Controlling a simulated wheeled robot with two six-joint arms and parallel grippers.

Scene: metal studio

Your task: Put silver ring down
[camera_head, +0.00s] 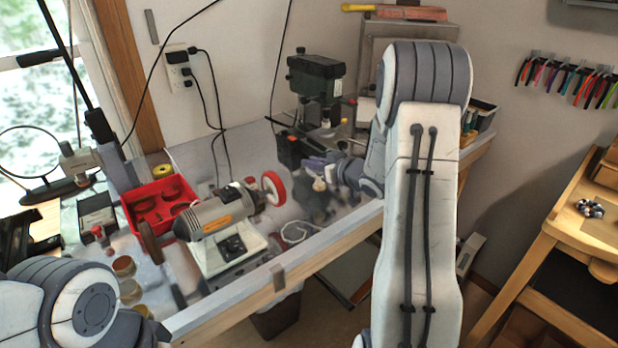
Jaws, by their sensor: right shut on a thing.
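My right arm reaches over the grey workbench (330,237) from the front. Its gripper (320,174) is at the back part of the bench, shut on a small pale, shiny thing (319,184) that I take to be the silver ring. The ring is small and blurred, so its exact shape is unclear. It looks to be a little above the bench top, but I cannot tell if it touches anything. My left arm shows at the bottom left; its gripper is out of view.
A bench grinder (222,213) with a red wheel (273,188) stands left of the right gripper. A red tray (157,204) is behind it. A green-black drill press (316,80) stands at the back. A pale coiled ring-shaped thing (297,232) lies near the front edge.

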